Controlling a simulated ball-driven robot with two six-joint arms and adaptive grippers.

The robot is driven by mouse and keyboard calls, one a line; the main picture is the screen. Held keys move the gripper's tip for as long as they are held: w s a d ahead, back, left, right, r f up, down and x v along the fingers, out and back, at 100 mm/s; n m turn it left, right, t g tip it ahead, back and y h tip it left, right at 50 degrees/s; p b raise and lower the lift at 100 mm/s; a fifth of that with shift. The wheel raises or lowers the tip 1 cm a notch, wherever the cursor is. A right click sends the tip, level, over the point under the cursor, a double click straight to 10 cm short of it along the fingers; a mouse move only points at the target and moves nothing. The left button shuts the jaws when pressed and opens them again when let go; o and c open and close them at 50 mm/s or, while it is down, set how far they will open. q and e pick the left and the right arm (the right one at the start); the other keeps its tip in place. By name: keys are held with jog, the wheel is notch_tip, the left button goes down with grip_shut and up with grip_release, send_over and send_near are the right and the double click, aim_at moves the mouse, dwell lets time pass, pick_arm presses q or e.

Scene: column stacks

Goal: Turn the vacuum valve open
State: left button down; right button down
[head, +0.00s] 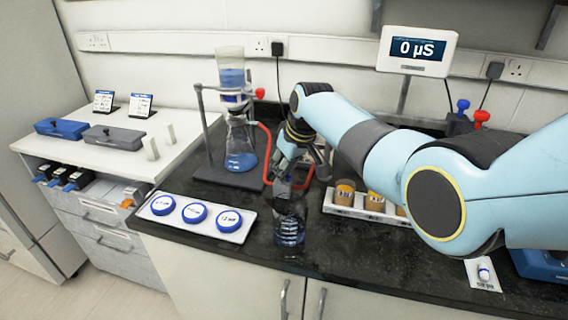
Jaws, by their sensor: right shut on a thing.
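My right gripper (282,178) reaches down at the middle of the counter. It is shut on the upper part of a clear glass beaker (290,228) with blue at its bottom. I cannot tell whether the beaker touches the counter. A red knob (481,118) and a blue knob (463,105) stand at the back right, beyond my right arm. A small red-topped fitting (259,93) is behind the filter flask (240,150). Which of these is the vacuum valve is not clear. My left gripper is out of view.
A red hose (268,140) runs beside the flask. A tray with blue-lidded dishes (240,231) lies left of the beaker, and a white rack (342,207) with brown-filled cups stands right. A display (417,50) reads 0 µS. Bare counter (370,260) lies in front of the rack.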

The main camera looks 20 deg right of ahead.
jog(key=n+y, duration=0.1)
jog(key=n, duration=0.1)
jog(key=shift+w+d+n+b, duration=0.1)
jog(key=shift+d+n+b, duration=0.05)
jog(key=shift+n+b, duration=0.25)
jog(key=shift+w+n+g+y+b, duration=0.1)
jog(key=shift+n+g+y+b, duration=0.3)
jog(key=shift+n+b, duration=0.55)
jog(key=shift+n+g+y+b, duration=0.35)
jog(key=shift+n+b, duration=0.2)
jog(key=shift+n, duration=0.7)
jog(key=shift+d, duration=0.1)
jog(key=c, duration=1.4)
grip_release()
jog(key=shift+o, duration=0.2)
